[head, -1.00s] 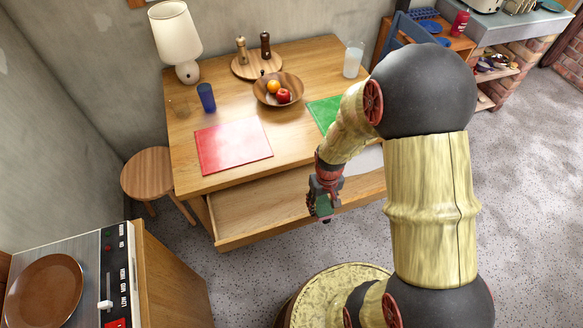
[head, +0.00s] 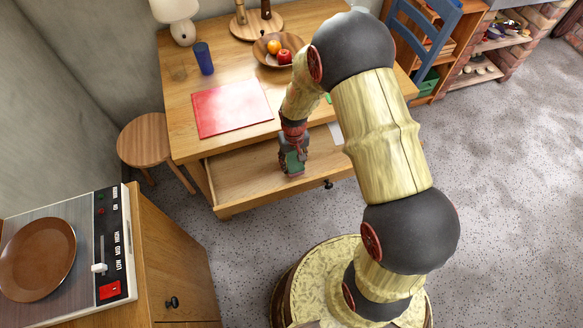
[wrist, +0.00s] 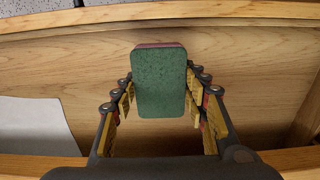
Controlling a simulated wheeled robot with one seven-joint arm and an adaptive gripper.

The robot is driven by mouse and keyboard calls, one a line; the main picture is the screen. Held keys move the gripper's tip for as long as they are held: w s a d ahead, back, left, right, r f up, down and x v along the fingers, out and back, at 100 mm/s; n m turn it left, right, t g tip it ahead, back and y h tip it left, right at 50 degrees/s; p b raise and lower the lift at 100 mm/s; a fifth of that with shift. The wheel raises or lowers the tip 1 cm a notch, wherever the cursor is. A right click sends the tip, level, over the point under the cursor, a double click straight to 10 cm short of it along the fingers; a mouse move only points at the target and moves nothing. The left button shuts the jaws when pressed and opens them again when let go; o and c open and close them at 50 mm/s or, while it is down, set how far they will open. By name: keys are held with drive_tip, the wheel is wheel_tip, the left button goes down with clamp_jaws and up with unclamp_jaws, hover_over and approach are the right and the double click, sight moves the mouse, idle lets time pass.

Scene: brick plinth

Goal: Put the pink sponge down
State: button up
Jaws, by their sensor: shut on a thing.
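My gripper (head: 293,168) is shut on the pink sponge (wrist: 160,84), with fingers on both sides of it. In the wrist view the sponge's green face is toward the camera and a thin pink edge shows at its top. In the head view the sponge is hard to make out between the fingers. My gripper is over the open wooden drawer (head: 238,185) of the table. The wrist view shows the drawer's bare wooden floor (wrist: 265,75) behind the sponge. I cannot tell whether the sponge touches it.
A white sheet (wrist: 35,127) lies in the drawer, beside the sponge. On the table (head: 182,110) are a red mat (head: 232,107), a blue cup (head: 203,58) and a fruit bowl (head: 262,54). A stool (head: 143,140) stands at the left. The drawer's left part is clear.

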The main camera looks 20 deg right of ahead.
sight(292, 166)
drive_tip(key=shift+w+a+f, duration=0.15)
drive_tip(key=shift+w+f, duration=0.2)
drive_tip(key=shift+f, duration=0.15)
drive_tip(key=shift+w+f+b, duration=0.1)
drive_tip(key=shift+f+b, duration=1)
drive_tip(key=shift+f, duration=0.45)
drive_tip(key=shift+f, duration=0.15)
drive_tip(key=o, duration=1.2)
